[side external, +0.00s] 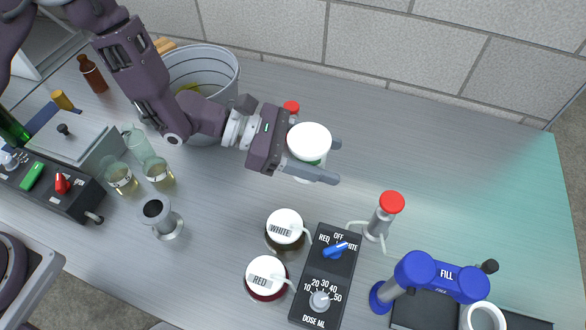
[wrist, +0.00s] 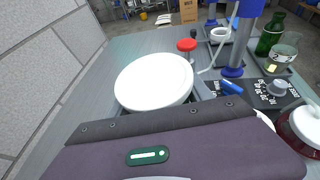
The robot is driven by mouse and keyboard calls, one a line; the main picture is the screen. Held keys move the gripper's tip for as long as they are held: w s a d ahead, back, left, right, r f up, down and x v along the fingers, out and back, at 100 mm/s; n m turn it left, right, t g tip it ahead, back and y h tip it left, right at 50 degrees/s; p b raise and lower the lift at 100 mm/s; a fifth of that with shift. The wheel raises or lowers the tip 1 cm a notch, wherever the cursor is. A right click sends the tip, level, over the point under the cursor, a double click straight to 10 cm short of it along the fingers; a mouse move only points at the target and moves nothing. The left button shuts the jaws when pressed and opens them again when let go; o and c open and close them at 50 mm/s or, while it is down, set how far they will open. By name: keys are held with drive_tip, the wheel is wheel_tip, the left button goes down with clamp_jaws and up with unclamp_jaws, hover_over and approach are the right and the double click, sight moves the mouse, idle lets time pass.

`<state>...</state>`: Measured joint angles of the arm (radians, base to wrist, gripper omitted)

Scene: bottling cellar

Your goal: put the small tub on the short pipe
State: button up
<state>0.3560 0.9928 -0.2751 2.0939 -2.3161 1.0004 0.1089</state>
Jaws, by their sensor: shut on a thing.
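The small tub (side external: 309,140) is white with a round lid and a bit of green on its side. My gripper (side external: 325,161) is shut on it, one finger on each side, and holds it upright over the table. In the wrist view the white lid (wrist: 153,80) fills the middle and hides the fingers. What looks like the short pipe (side external: 168,226) is a grey flanged cylinder with a dark top, standing upright at the left. It is well apart from the tub and I cannot make it out in the wrist view.
White-lidded (side external: 285,226) and red-labelled (side external: 264,272) jars stand by the dose box (side external: 308,300). A red-topped post (side external: 384,215) and blue fill stand (side external: 430,275) are at the right. Glasses (side external: 158,173) and a bucket (side external: 215,70) are left. The far right table is clear.

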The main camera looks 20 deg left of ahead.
drive_tip(key=s+a+r+m+g, duration=0.1)
drive_tip(key=s+a+m+g, duration=0.1)
drive_tip(key=s+a, duration=0.35)
wheel_tip(320, 180, up, 8)
drive_tip(key=m+g, duration=0.3)
drive_tip(key=g, duration=0.1)
hover_over(164, 216)
drive_tip(key=shift+f, duration=5.2)
drive_tip(key=shift+f, duration=0.1)
drive_tip(key=o, duration=1.7)
